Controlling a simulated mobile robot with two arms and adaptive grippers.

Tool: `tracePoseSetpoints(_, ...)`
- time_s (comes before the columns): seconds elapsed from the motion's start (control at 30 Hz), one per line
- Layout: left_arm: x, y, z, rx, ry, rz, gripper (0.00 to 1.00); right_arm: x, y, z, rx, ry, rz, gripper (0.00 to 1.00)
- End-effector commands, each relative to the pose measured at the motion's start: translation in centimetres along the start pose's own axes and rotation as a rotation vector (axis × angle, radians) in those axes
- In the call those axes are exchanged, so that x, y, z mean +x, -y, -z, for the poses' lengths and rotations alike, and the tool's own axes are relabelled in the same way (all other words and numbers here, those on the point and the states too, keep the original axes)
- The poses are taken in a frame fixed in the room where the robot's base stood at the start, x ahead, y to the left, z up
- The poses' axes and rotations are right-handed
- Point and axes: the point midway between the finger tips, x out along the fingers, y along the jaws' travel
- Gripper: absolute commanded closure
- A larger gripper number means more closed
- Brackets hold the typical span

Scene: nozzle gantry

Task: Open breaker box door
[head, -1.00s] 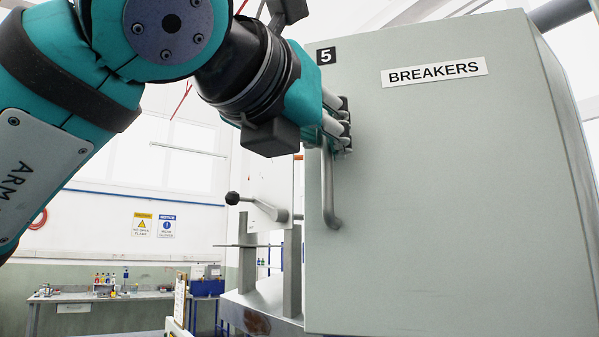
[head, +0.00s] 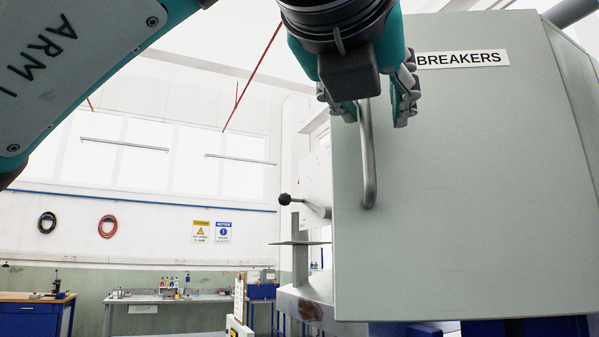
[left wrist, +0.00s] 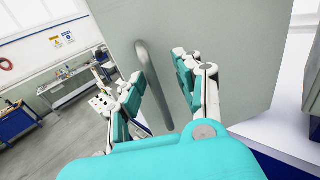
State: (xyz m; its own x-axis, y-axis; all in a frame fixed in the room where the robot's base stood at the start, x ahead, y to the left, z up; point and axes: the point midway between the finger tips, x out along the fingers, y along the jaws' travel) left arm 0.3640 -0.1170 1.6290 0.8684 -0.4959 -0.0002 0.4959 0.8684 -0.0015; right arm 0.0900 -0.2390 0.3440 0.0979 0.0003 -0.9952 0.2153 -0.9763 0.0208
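The breaker box door (head: 470,190) is a flat grey-green panel labelled BREAKERS. No gap shows along its visible edges, so it looks closed. Its bar handle (head: 368,165) is upright near the door's left edge; it also shows in the left wrist view (left wrist: 153,83). My left gripper (head: 376,108) is at the upper part of the handle in the head view, fingers apart, one on each side of the bar. In the left wrist view the gripper (left wrist: 158,78) is open with the handle between its fingers; contact cannot be told. My right gripper is in neither view.
A lever with a black knob (head: 285,199) sticks out left of the box, above a metal stand (head: 300,250). A workbench (head: 165,299) stands far back against the wall.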

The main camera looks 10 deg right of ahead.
Motion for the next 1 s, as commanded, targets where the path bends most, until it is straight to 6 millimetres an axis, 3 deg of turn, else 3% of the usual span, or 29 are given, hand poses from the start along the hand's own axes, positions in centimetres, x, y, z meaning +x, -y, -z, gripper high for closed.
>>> tracePoseSetpoints(0.17, -1.9, -0.1, -0.1, -0.001, 0.001, 0.001, 0.66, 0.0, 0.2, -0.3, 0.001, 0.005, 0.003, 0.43)
tracePoseSetpoints(0.4, -6.9, -0.3, 0.0, -0.002, 0.0, -0.001, 0.66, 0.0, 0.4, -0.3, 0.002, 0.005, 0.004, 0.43)
tracePoseSetpoints(0.6, -10.0, -0.4, 0.1, -0.003, -0.003, -0.001, 0.66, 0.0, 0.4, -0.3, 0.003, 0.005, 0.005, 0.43)
tracePoseSetpoints(1.0, -11.1, -0.5, 0.2, -0.004, -0.006, -0.002, 0.66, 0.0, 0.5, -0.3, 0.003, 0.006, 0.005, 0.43)
